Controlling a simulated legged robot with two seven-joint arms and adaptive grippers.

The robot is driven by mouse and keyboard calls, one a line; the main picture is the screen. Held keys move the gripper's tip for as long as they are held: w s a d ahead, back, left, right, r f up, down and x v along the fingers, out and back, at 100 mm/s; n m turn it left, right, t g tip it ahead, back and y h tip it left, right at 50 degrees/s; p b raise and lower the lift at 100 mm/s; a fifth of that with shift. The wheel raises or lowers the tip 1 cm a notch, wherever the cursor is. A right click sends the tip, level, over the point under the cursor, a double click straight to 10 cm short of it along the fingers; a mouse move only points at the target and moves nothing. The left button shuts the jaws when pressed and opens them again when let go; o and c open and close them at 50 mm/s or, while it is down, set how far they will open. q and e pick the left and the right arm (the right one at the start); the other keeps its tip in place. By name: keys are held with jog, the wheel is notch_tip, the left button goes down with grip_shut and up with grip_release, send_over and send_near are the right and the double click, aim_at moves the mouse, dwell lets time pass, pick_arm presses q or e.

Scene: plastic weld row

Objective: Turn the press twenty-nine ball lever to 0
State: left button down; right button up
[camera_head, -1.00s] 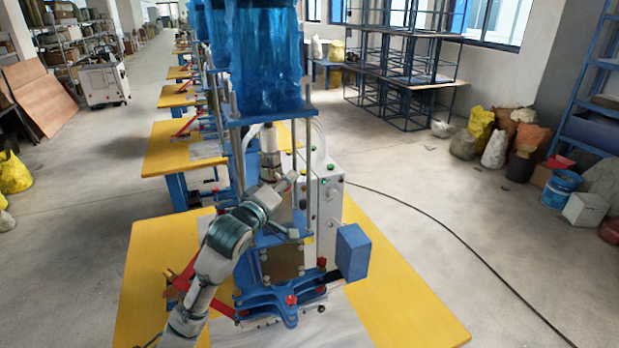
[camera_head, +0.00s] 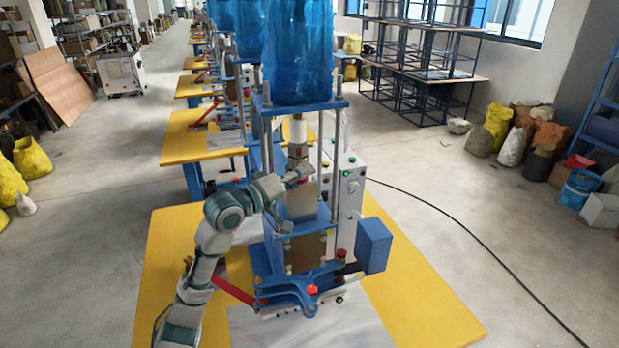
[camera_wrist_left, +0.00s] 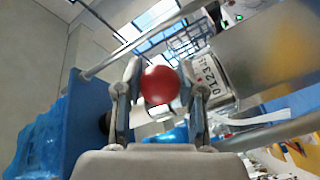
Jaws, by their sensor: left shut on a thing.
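The press (camera_head: 290,108) with a blue body stands on the near yellow table. My left gripper (camera_head: 303,173) reaches into its frame from the left, between the upright rods below the blue top plate. In the left wrist view, my left gripper (camera_wrist_left: 160,88) is shut on a red ball (camera_wrist_left: 160,85), the ball lever's knob, with one finger on each side. Right of the ball is a pale plate with a number scale (camera_wrist_left: 209,77), on which 0, 1, 2 and 3 can be read. Where the lever points on the scale cannot be told. My right gripper is not in view.
A white control box (camera_head: 350,188) stands behind the press, and a blue box (camera_head: 374,245) sticks out at its right. A red lever (camera_head: 233,289) lies at the lower left. The yellow table (camera_head: 425,305) is bare at right. A black cable crosses the floor.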

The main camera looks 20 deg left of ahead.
pick_arm(q)
jog(key=shift+a+r, duration=0.15)
jog(key=c, duration=0.7)
grip_release()
jog(key=shift+c, duration=0.2)
jog(key=shift+o, duration=0.3)
jog(key=shift+w+a, duration=0.1)
jog(key=shift+w, duration=0.05)
jog(key=shift+f, duration=0.2)
jog(key=v, duration=1.2)
jog(key=shift+a, duration=0.2)
jog(key=shift+f, duration=0.1)
